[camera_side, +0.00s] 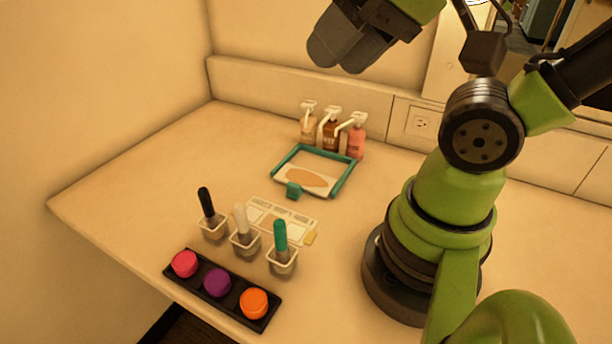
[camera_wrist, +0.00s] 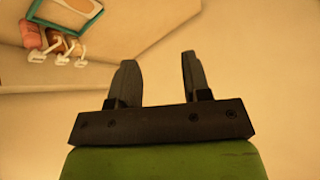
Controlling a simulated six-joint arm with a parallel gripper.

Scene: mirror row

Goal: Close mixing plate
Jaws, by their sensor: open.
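A teal-framed tray (camera_side: 343,187) with a white inside and a tan oval patch lies flat at the back of the table, with a teal tab at its front. Part of its frame also shows in the wrist view (camera_wrist: 66,27). A flat white plate (camera_side: 283,220) with marked panels and a yellow tab lies in front of it. I cannot tell which of the two is the mixing plate. My gripper (camera_side: 340,52) is high above the table, apart from both. Its two fingers are spread and empty in the wrist view (camera_wrist: 158,65).
Three pump bottles (camera_side: 331,132) stand behind the teal frame, against the wall. Three white cups holding black, white and green-handled tools (camera_side: 280,240) stand in front of the white plate. A black tray (camera_side: 234,304) with pink, purple and orange pots lies at the front edge. The table's left is clear.

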